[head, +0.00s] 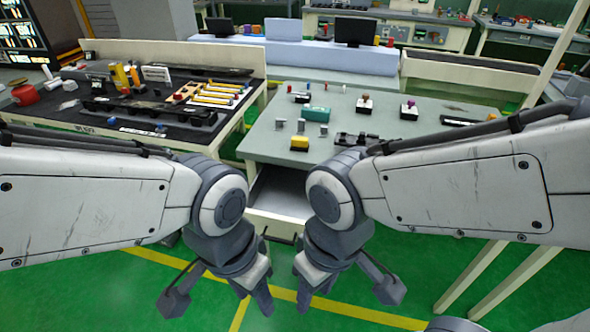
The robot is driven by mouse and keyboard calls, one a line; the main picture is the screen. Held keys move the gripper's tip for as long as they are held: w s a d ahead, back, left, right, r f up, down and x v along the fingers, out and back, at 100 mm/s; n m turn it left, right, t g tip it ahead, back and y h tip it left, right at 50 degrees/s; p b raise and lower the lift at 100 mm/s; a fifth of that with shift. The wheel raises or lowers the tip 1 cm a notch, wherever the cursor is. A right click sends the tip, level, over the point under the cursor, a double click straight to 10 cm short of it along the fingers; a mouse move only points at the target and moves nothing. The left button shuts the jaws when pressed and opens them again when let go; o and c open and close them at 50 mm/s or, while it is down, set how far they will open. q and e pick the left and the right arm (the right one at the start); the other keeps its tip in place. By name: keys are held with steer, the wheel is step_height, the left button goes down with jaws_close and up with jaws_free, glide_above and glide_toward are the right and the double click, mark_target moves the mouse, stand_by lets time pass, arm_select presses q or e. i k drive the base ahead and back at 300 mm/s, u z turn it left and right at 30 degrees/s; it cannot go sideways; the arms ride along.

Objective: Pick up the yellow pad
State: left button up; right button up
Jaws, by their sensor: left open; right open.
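A small yellow pad (299,143) lies near the front edge of the grey-green table, just above the open drawer. It looks like a low yellow block with a dark base. My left gripper (256,302) points down over the floor in front of the table, open and empty. My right gripper (312,300) hangs beside it, also open and empty. Both grippers are well in front of and below the pad, apart from it.
A drawer (281,197) stands open under the table (262,143). A teal block (316,114), small metal cylinders (280,123) and dark parts (357,139) stand near the pad. A black-topped bench (60,118) with parts is at the left. The green floor ahead is clear.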

mark_target(297, 144)
steer(key=z, duration=0.05)
steer(key=k, duration=0.6)
steer(key=u, duration=0.6)
steer(key=i, duration=1.55)
steer(key=z, duration=0.35)
